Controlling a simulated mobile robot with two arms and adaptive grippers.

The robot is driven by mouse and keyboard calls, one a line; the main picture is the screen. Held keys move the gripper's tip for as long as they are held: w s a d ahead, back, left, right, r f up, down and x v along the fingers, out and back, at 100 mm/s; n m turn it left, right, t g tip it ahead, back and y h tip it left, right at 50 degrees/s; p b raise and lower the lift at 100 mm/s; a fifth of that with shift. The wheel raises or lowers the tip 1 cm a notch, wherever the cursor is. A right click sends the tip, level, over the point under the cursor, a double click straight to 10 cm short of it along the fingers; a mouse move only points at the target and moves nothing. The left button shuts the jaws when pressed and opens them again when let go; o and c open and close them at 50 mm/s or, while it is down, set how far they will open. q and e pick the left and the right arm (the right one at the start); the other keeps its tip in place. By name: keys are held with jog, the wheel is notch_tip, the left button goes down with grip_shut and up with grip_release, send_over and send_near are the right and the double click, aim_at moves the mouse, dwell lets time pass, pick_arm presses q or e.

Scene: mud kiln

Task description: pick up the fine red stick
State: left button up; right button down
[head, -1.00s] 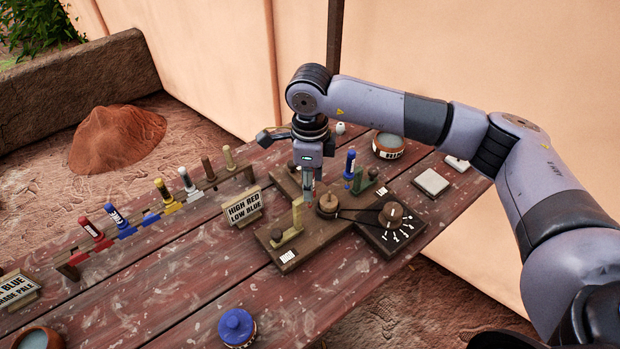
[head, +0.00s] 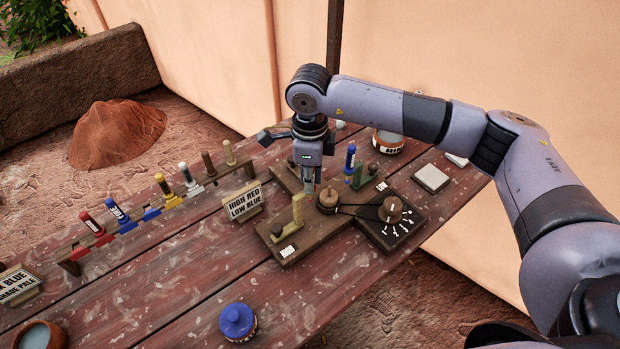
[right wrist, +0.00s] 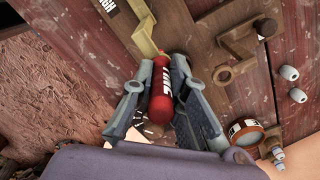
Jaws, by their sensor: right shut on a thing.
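A red stick (right wrist: 160,104) with a white-lettered label is between the fingers of my right gripper (right wrist: 168,95) in the right wrist view. The gripper is shut on it. In the head view my right gripper (head: 309,188) points down over the wooden jig (head: 290,246), and the fingers hide most of the stick. I cannot tell whether the stick still touches the jig. Another red stick (head: 91,223) stands in the rack (head: 72,267) at the left. My left gripper is not in view.
The rack also holds blue, yellow, white and brown sticks. A blue stick (head: 349,158) stands in a holder just right of my gripper. A dial box (head: 398,226), a sign (head: 245,203), a blue-lidded jar (head: 237,322) and a pale tile (head: 431,178) are nearby.

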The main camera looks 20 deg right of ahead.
jog(key=shift+r, duration=0.1)
jog(key=shift+r, duration=0.5)
notch_tip(320, 180, up, 19)
jog(key=b, duration=0.3)
jog(key=shift+b, duration=0.35)
jog(key=shift+f, duration=0.15)
